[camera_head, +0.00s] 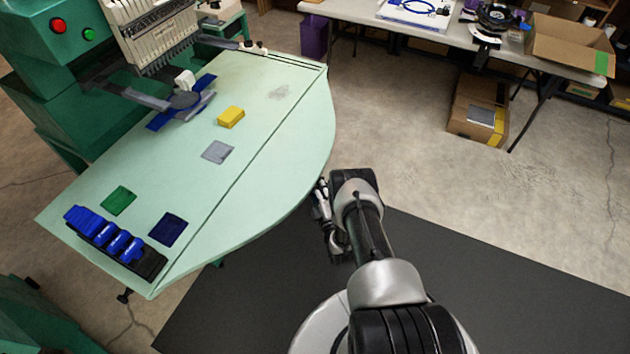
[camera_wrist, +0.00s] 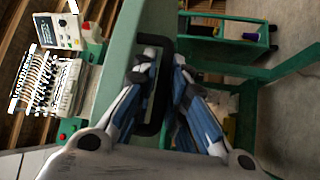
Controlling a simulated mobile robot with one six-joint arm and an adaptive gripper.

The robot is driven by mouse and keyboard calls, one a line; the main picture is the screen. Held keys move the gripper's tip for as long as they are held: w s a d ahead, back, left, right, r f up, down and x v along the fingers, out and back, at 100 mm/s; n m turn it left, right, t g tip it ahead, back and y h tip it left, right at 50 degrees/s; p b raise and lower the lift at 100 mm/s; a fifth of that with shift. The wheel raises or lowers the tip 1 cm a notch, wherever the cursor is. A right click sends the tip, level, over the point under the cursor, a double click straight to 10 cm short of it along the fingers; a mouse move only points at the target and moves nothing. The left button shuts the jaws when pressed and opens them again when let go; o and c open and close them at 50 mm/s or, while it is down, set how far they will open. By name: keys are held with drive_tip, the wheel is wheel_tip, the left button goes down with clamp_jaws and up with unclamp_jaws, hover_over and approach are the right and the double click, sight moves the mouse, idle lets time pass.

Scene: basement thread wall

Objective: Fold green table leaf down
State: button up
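The pale green table leaf (camera_head: 285,160) is the curved right part of the green table top (camera_head: 190,150), beyond a straight seam. It looks level with the top. My gripper (camera_head: 322,205) is just right of the leaf's curved edge, partly hidden by my arm. In the wrist view the green leaf (camera_wrist: 121,70) shows nearly edge-on as a band, with a black loop handle (camera_wrist: 168,50) beside it. My gripper (camera_wrist: 163,62) has its blue-grey fingers apart, with the handle's bar between them. I cannot tell whether either finger touches the bar.
A yellow block (camera_head: 231,117), cloth squares and a black rack of blue spools (camera_head: 105,240) lie on the table top, left of the seam. The embroidery machine (camera_head: 150,40) stands behind. A white table (camera_head: 480,35) is at the back right.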

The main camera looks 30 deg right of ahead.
drive_tip(key=shift+r, duration=0.2)
clamp_jaws()
drive_tip(key=shift+w+a+f, duration=0.2)
drive_tip(key=shift+w+f, duration=0.05)
drive_tip(key=shift+f, duration=0.6)
drive_tip(key=shift+w+a+f, duration=0.15)
drive_tip(key=shift+w+f, duration=0.05)
drive_tip(key=shift+f, duration=0.65)
drive_tip(key=shift+w+a+f, duration=0.2)
drive_tip(key=shift+w+f, duration=0.05)
drive_tip(key=shift+f, duration=0.6)
drive_tip(key=shift+o, duration=2)
unclamp_jaws()
drive_tip(key=v, duration=0.7)
drive_tip(key=shift+s, duration=0.3)
drive_tip(key=shift+f, duration=0.1)
drive_tip(key=shift+c, duration=0.4)
